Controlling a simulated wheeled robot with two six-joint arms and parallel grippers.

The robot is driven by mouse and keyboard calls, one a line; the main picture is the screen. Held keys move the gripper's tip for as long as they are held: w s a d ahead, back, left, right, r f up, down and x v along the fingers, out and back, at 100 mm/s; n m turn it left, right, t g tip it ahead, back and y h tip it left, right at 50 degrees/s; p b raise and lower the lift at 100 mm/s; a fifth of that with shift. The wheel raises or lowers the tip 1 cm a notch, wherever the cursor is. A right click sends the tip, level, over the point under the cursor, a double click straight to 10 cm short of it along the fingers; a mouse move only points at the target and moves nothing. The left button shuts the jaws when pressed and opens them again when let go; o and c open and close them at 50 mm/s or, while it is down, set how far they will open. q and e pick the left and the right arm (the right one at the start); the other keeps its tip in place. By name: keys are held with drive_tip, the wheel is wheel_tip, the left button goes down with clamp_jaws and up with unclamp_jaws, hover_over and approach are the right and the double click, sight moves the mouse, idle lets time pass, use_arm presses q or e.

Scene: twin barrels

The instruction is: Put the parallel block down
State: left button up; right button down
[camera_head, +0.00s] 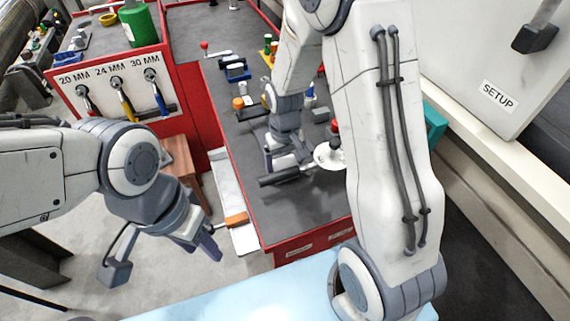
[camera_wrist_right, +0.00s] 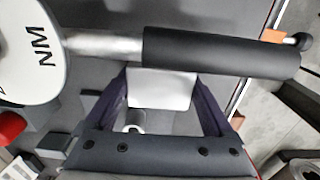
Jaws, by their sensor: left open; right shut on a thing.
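In the right wrist view, a pale silver block (camera_wrist_right: 161,88), which looks like the parallel block, sits between the two dark fingers of my right gripper (camera_head: 285,160). The gripper is shut on it, low over the grey bench top (camera_head: 309,208). A tool with a black handle (camera_wrist_right: 220,51) and a white dial marked NM (camera_wrist_right: 30,55) lies just beyond the fingertips. I cannot tell whether the block touches the bench or the handle. My left gripper (camera_head: 198,240) is open and empty, left of the bench's front end.
The white dial (camera_head: 329,155) lies beside my right gripper in the head view. Several small tools and a blue item (camera_head: 235,70) stand farther back. Bare bench shows near the front edge.

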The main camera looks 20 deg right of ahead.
sight(284, 164)
unclamp_jaws()
drive_tip(key=shift+f, duration=0.1)
wheel_tip(284, 164, up, 12)
drive_tip(key=p, duration=0.2)
drive_tip(key=s+a+r+n, duration=0.1)
drive_tip(key=s+a+n, duration=0.1)
drive_tip(key=s+a, duration=0.2)
drive_tip(key=s+a+r+n, duration=0.2)
drive_tip(key=s+a, duration=0.2)
drive_tip(key=s, duration=0.6)
drive_tip(key=s+a+r+n+y, duration=0.1)
drive_tip(key=s+a+n, duration=0.2)
drive_tip(key=s, duration=0.4)
drive_tip(key=shift+a+r, duration=0.15)
drive_tip(key=shift+a, duration=0.5)
drive_tip(key=shift+s, duration=0.1)
